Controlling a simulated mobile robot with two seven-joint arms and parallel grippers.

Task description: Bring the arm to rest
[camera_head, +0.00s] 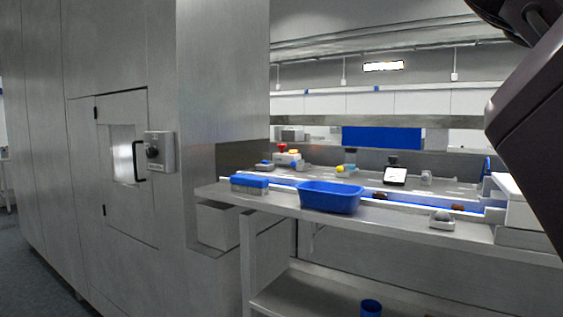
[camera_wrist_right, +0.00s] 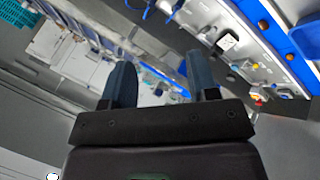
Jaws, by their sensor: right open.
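My right arm (camera_head: 530,110) comes in at the upper right of the head view, raised above the bench; its gripper is outside that view. In the right wrist view my right gripper (camera_wrist_right: 162,82) has its two dark blue-grey fingers apart, with nothing between them. Bench items and the room show blurred and tilted beyond the fingertips. My left gripper is in neither view.
A steel bench (camera_head: 400,222) holds a blue bin (camera_head: 330,197), a blue conveyor belt (camera_head: 408,207), also in the wrist view (camera_wrist_right: 262,30), and a small tablet (camera_head: 395,175). A steel cabinet wall (camera_head: 60,150) with a handled door (camera_head: 122,160) fills the left.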

